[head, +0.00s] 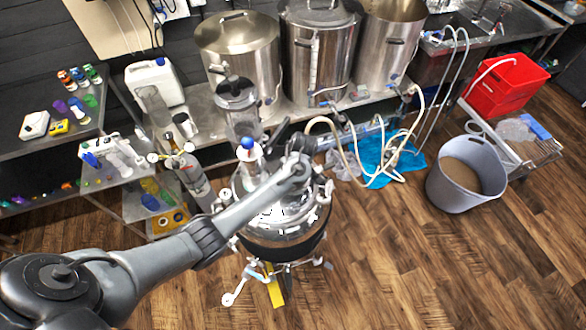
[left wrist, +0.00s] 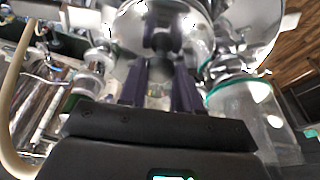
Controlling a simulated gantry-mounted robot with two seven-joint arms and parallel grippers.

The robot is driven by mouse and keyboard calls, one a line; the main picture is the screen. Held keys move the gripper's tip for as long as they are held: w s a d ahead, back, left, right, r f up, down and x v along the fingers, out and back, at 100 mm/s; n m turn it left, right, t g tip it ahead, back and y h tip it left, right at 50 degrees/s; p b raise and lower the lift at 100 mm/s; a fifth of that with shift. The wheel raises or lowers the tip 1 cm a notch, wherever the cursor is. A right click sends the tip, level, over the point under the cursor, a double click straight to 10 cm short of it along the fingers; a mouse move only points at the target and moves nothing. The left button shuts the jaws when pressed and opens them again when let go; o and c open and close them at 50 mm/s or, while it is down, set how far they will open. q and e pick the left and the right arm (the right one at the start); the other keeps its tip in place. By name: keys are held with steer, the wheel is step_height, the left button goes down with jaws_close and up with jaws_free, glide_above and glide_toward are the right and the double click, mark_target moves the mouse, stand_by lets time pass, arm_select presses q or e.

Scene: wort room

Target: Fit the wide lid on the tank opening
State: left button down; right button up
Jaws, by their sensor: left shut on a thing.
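The tank (head: 285,247) is a shiny steel vessel with a dark band, standing on the floor at the middle of the head view. My left arm crosses in front of its top and hides much of the opening. In the left wrist view my left gripper (left wrist: 159,88) has its two dark fingers shut on a part of a shiny metal piece, which looks like the wide lid (left wrist: 195,40). Glare and the close view hide its rim, so I cannot tell whether it touches the tank. My right gripper is in neither view.
A clear cylinder (head: 241,122) and a gas bottle (head: 187,176) stand close to the tank. Steel kettles (head: 320,60) stand on the bench behind. Hoses and a blue sheet (head: 375,160) lie to the right, near a grey bucket (head: 447,185). The front right floor is clear.

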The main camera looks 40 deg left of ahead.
arm_select(q)
steer(key=shift+f, duration=0.45)
steer(key=c, duration=1.1)
jaws_free()
steer(key=shift+v, duration=5.5)
